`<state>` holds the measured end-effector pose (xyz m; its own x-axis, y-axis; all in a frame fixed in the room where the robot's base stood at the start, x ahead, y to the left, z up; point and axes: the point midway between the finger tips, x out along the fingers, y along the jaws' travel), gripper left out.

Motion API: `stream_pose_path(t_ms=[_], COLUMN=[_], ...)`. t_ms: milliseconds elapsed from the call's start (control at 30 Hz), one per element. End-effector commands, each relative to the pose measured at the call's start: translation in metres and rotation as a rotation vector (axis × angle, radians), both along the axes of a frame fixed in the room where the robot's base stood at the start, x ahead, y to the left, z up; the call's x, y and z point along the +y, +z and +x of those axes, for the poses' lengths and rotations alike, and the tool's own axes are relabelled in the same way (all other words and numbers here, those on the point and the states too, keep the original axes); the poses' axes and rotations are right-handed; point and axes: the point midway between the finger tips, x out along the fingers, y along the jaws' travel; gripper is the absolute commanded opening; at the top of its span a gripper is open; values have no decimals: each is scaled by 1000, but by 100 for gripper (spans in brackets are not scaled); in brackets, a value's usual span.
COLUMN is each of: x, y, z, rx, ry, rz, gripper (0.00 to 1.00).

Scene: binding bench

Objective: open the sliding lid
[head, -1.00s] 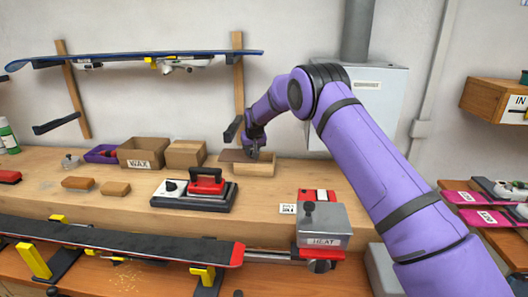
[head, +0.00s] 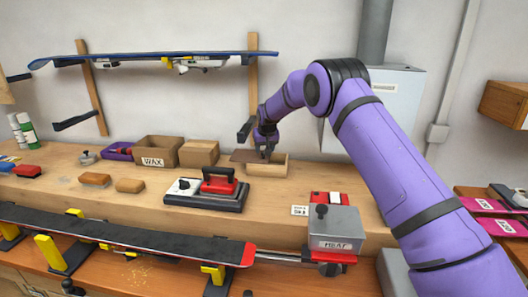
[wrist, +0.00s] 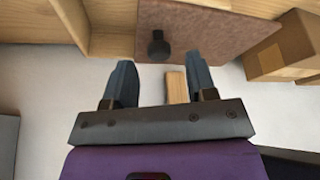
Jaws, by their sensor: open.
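The sliding lid (head: 244,156) is a flat brown panel that juts out past the left end of a pale wooden box (head: 268,170) on the bench. Part of the box's inside shows uncovered at its right. In the wrist view the lid (wrist: 215,25) carries a round black knob (wrist: 158,50), and the box (wrist: 108,40) lies to its left. My gripper (wrist: 160,80) is open, its two fingers apart with the knob between and just beyond their tips. No contact with the knob is visible. In the head view my gripper (head: 265,154) is small and at the lid's right part.
Left of the lid stand a closed cardboard box (head: 199,153) and an open WAX box (head: 158,151). A red-handled iron (head: 219,182) sits in front, and a HEAT unit (head: 335,228) is at the bench's front right. A ski (head: 120,235) runs along the front.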

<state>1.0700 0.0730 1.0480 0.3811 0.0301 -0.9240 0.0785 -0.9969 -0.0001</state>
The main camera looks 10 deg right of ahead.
Motion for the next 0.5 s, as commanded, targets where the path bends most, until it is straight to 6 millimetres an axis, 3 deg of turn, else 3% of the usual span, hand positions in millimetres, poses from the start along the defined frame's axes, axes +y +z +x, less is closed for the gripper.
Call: stream_pose_path(t_ms=[300,500], x=[-2,-2], y=[56,75], z=[-23,-31], rx=[-2,0], ry=[0,0], rz=[0,0], gripper=[52,52])
